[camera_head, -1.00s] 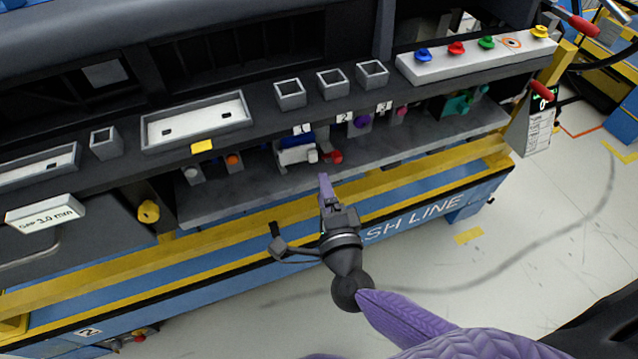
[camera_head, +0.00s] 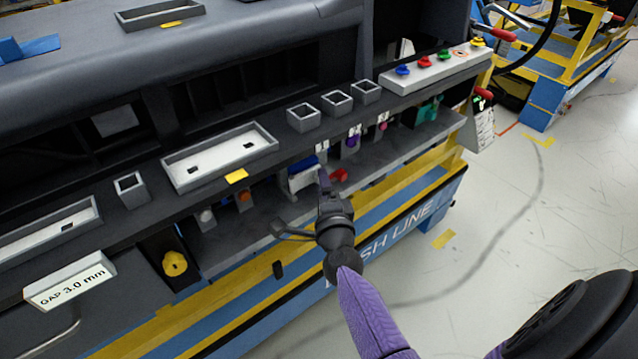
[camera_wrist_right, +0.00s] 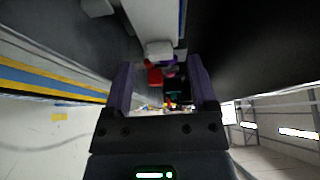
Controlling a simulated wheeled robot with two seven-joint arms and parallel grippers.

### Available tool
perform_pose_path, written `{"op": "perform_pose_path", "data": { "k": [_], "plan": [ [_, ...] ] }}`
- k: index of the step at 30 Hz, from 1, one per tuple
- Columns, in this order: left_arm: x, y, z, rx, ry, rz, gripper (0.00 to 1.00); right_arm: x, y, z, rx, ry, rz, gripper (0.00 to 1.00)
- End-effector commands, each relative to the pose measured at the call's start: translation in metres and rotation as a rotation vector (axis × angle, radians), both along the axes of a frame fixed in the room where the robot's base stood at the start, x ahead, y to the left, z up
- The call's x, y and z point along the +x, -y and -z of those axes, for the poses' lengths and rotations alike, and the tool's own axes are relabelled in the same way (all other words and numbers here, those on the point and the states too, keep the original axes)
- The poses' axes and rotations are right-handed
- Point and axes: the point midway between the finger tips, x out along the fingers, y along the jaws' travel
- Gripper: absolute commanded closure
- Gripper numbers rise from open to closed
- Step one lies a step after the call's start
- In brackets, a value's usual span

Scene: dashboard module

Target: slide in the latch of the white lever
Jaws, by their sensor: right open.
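The white lever (camera_head: 303,180) sits under the dark dashboard ledge, beside a blue part. A red knob (camera_head: 339,175) shows just right of it. In the right wrist view the fingers (camera_wrist_right: 163,88) are apart with nothing clearly held. A white block (camera_wrist_right: 158,49) and the red knob (camera_wrist_right: 153,75) show beyond and between them. The latch itself cannot be told apart clearly. My left gripper is out of view.
The dark ledge (camera_head: 100,205) overhangs the parts.

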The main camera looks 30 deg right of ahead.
Motion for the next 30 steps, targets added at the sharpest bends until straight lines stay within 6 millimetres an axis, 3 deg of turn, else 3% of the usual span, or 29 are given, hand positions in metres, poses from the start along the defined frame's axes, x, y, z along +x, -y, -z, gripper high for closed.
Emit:
{"op": "perform_pose_path", "data": {
  "k": [6,15,25,30],
  "plan": [
    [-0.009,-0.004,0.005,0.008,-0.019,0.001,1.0,0.02,0.009,0.001,0.0,0.0,0.001,0.26],
    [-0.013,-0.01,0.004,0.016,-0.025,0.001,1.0,0.022,0.01,0.0,0.0,0.0,0.0,0.29],
    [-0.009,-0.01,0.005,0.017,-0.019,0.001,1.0,0.022,0.009,0.0,0.0,0.0,0.0,0.98],
    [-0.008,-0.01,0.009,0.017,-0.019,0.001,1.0,0.024,0.011,0.001,-0.004,0.002,-0.041,1.0]
  ]
}}
